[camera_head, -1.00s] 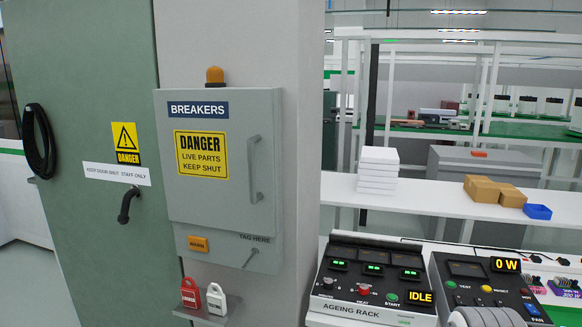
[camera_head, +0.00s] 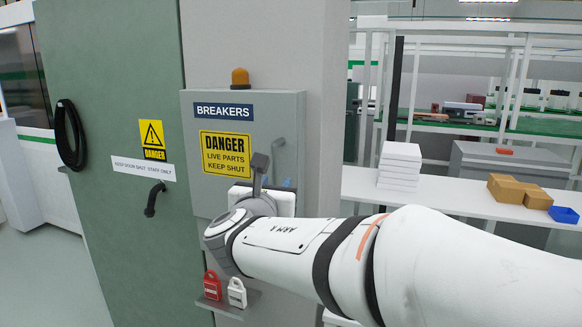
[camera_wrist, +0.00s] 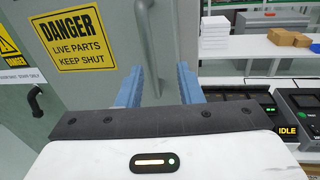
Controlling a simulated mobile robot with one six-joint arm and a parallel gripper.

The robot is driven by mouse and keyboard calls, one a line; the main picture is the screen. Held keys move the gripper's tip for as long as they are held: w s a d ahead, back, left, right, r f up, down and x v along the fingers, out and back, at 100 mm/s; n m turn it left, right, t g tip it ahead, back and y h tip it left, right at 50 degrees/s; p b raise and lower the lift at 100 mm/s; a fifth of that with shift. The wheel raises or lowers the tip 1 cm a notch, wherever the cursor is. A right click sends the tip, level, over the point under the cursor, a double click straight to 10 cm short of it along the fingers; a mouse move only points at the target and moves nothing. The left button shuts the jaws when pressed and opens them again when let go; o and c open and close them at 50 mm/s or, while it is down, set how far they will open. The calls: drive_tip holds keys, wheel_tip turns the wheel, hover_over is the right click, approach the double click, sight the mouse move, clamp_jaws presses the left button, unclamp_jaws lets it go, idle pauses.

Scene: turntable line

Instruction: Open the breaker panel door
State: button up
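The grey breaker panel door (camera_head: 230,180) carries a yellow DANGER label and appears shut in the head view. Its grey bar handle (camera_head: 275,150) is on the right side, with its lower part hidden behind my arm. In the wrist view the handle (camera_wrist: 146,45) runs down between the two blue fingers of my gripper (camera_wrist: 160,72), nearer the left one. The fingers are apart, and I cannot tell whether either touches the handle. In the head view my gripper (camera_head: 287,184) is mostly hidden behind my wrist, in front of the door.
Red (camera_head: 212,285) and white (camera_head: 237,292) padlock tags sit on a small ledge below the panel. An orange beacon (camera_head: 240,77) stands on top. A green door (camera_head: 110,120) is at left. White shelving with stacked boxes (camera_head: 399,165) is at right.

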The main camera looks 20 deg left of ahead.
sight(274, 170)
drive_tip(key=shift+n+y, duration=0.3)
drive_tip(key=shift+n, duration=0.2)
drive_tip(key=w, duration=0.2)
drive_tip(key=w+a+p, duration=0.1)
drive_tip(key=w, duration=0.2)
drive_tip(key=w+a+p, duration=0.1)
drive_tip(key=w, duration=0.1)
drive_tip(key=shift+w+a+r, duration=0.1)
drive_tip(key=shift+w+r, duration=0.1)
drive_tip(key=shift+r, duration=0.1)
drive_tip(key=shift+c, duration=0.4)
clamp_jaws()
